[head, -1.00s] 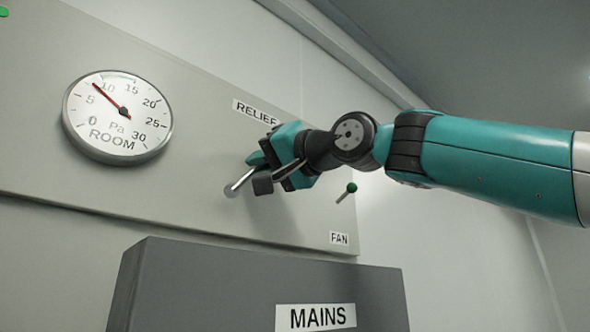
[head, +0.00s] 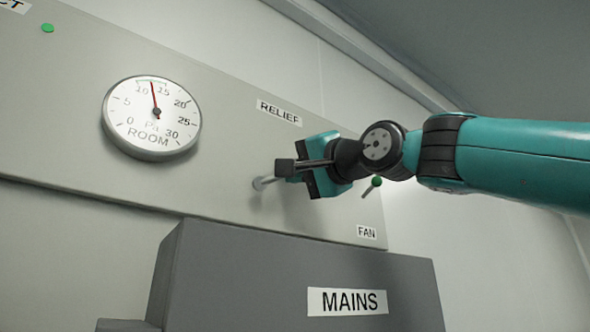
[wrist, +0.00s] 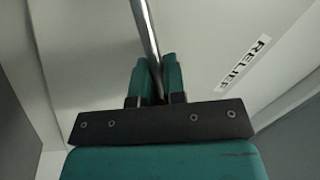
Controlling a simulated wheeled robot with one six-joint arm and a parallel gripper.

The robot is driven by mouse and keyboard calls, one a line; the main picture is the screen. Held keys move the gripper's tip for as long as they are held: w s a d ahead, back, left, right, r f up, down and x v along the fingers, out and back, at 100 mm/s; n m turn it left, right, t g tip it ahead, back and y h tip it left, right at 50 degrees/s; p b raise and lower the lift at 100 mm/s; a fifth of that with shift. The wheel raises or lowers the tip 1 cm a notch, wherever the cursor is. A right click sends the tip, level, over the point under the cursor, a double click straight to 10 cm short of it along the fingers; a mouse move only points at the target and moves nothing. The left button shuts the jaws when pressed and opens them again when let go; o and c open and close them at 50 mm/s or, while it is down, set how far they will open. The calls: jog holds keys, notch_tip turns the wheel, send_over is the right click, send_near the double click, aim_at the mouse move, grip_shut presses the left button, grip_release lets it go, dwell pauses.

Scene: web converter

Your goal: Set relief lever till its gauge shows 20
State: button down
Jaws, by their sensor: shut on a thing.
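In the wrist view the rod (wrist: 147,35) runs up from between the teal fingers (wrist: 158,80), beside the RELIEF label (wrist: 243,63). The round ROOM gauge (head: 130,122), marked in Pa from 0 to 30, has its red needle between 10 and 15, at roughly 12 to 13.
A green-knobbed FAN lever (head: 376,182) sits close below my wrist, above the FAN label (head: 366,232). A grey MAINS box (head: 250,275) stands out below the panel. A green round spot (head: 47,28) is at upper left.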

jog(key=shift+d+r, duration=0.25)
jog(key=shift+r, duration=0.15)
jog(key=c, duration=1.2)
grip_release()
jog(key=shift+d+f, duration=0.1)
jog(key=shift+d, duration=0.1)
jog(key=shift+a+f, duration=0.1)
jog(key=shift+a, duration=0.15)
jog(key=shift+s+d+f+b, duration=0.15)
jog(key=shift+f+b, duration=0.1)
jog(key=shift+b, duration=0.05)
jog(key=shift+b+v, duration=3.35)
jog(key=shift+v, duration=5.05)
jog(key=shift+r, duration=0.15)
